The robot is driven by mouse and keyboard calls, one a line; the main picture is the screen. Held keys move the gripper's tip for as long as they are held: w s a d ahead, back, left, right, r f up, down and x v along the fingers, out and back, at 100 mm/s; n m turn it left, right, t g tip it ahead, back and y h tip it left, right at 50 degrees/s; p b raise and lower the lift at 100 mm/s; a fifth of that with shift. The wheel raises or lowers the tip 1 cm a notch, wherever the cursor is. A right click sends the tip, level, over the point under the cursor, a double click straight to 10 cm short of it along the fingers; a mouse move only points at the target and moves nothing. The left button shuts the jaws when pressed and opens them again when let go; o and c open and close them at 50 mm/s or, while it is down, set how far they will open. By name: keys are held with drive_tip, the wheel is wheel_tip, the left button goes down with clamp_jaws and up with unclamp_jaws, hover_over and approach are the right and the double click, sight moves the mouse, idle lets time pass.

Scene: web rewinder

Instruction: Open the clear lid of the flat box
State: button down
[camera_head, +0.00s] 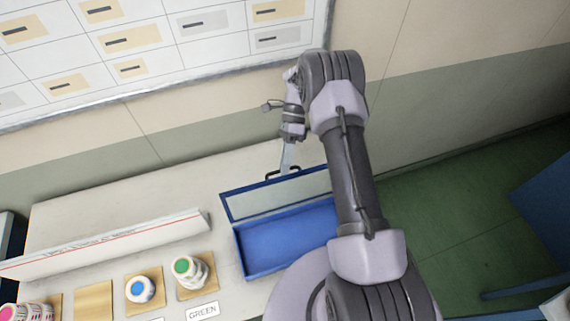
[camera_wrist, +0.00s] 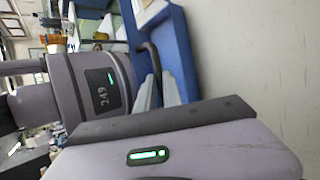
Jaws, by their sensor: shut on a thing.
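The flat box (camera_head: 285,240) is blue and stands on the pale counter. Its clear lid (camera_head: 262,203), framed in blue, is raised along the far side, and the blue inside of the box shows uncovered. A dark handle (camera_head: 271,178) sits on the lid's upper edge. My gripper (camera_head: 286,168) is shut on this handle. In the wrist view, the handle (camera_wrist: 154,58) runs between my gripper's fingertips (camera_wrist: 150,93), beside the blue lid frame (camera_wrist: 178,50). My arm hides the right end of the box and lid. The lid's exact angle is hard to tell.
A green-topped jar (camera_head: 190,270) and a blue-topped jar (camera_head: 141,289) stand on wooden squares left of the box, by a GREEN label (camera_head: 203,311). A long white strip (camera_head: 110,245) lies behind them. The wall (camera_head: 235,125) is close behind the counter.

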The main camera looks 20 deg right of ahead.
drive_tip(key=c, duration=1.5)
unclamp_jaws()
drive_tip(key=shift+f, duration=0.1)
